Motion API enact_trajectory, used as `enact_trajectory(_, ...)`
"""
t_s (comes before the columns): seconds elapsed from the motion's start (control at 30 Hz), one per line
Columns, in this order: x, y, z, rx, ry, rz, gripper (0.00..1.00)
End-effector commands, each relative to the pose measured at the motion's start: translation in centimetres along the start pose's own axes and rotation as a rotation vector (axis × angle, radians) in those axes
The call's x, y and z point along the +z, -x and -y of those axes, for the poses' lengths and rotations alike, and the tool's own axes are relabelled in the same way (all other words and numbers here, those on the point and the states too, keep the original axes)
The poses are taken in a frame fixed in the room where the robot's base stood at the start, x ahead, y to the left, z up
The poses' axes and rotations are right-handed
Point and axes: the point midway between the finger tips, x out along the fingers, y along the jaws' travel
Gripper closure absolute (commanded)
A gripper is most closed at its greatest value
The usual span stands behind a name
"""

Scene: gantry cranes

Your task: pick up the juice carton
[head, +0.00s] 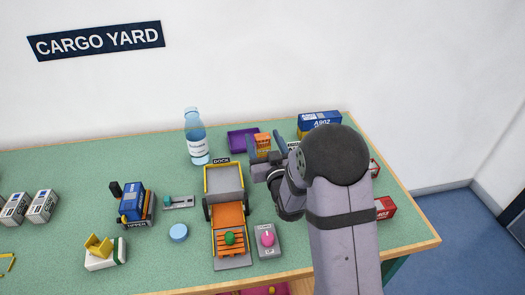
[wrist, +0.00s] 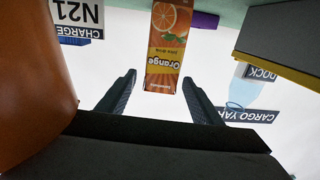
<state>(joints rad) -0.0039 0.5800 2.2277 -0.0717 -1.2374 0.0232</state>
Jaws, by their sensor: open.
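The juice carton (head: 262,142) is a small orange box near the back of the green table, in front of a purple tray. In the wrist view the carton (wrist: 167,45) shows its orange-slice picture and "Orange" label, upside down. My gripper (wrist: 159,79) is open, its two dark fingers to either side of the carton's near end, with clear gaps and no contact seen. In the head view my gripper (head: 265,146) is at the carton, and my arm hides part of the table behind it.
A water bottle (head: 196,137) stands left of the purple tray (head: 237,139). A grey and orange dock vehicle (head: 229,207) lies in front. Blue containers (head: 320,121) stand at the back right. A large orange-brown surface (wrist: 28,85) fills the wrist view's left edge.

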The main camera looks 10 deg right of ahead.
Motion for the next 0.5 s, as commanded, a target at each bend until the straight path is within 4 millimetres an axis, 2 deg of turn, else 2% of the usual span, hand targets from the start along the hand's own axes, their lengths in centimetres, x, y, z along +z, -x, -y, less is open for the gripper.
enact_trajectory(0.3, -0.1, -3.9, 0.0, -0.001, 0.0, -0.001, 0.41)
enact_trajectory(0.5, 0.0, -4.8, 0.0, 0.0, -0.001, 0.0, 0.41)
